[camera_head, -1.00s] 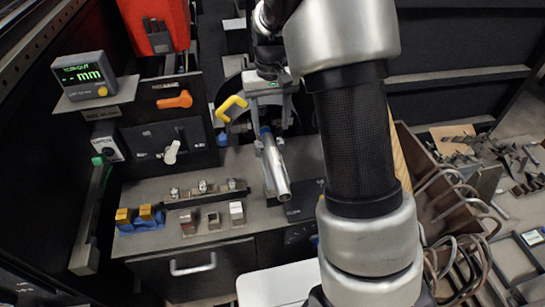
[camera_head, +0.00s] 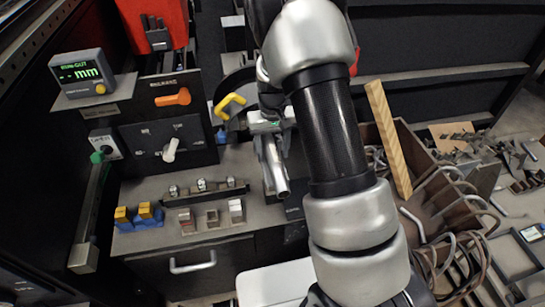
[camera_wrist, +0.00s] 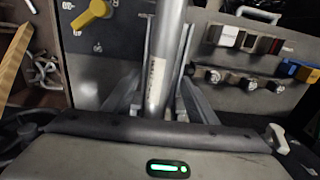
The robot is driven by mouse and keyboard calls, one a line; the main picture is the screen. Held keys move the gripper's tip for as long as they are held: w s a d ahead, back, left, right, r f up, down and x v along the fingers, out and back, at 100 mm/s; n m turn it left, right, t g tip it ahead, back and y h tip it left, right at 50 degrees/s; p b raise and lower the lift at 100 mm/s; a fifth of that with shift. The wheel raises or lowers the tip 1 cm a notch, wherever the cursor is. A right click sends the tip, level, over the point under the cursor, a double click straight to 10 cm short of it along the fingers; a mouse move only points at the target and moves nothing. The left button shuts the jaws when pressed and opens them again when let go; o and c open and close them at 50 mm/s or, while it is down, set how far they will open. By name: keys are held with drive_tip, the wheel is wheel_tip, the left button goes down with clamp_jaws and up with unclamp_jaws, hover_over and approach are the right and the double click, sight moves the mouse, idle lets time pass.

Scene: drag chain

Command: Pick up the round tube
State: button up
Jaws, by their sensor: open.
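The round tube (camera_head: 277,168) is a silver metal pipe lying on the grey bench in the head view, its near end toward the bench's front edge. In the wrist view the tube (camera_wrist: 164,62) runs lengthwise up the middle of the picture. My gripper (camera_head: 268,125) is over the tube's far part. In the wrist view the fingers of my gripper (camera_wrist: 163,100) stand on both sides of the tube, apart and open. The fingertips are partly hidden, and I cannot tell whether either one touches the tube.
A display box (camera_head: 84,74) stands on the left machine with an orange handle (camera_head: 173,97). Small blocks (camera_head: 212,217) and a row of knobs (camera_head: 203,186) lie left of the tube. A yellow-handled tool (camera_head: 229,105) is close beside my gripper. A crate (camera_head: 436,190) with a wooden bar (camera_head: 389,138) is at the right.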

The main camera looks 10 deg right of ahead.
clamp_jaws()
drive_tip(key=shift+r, duration=0.1)
idle(0.3)
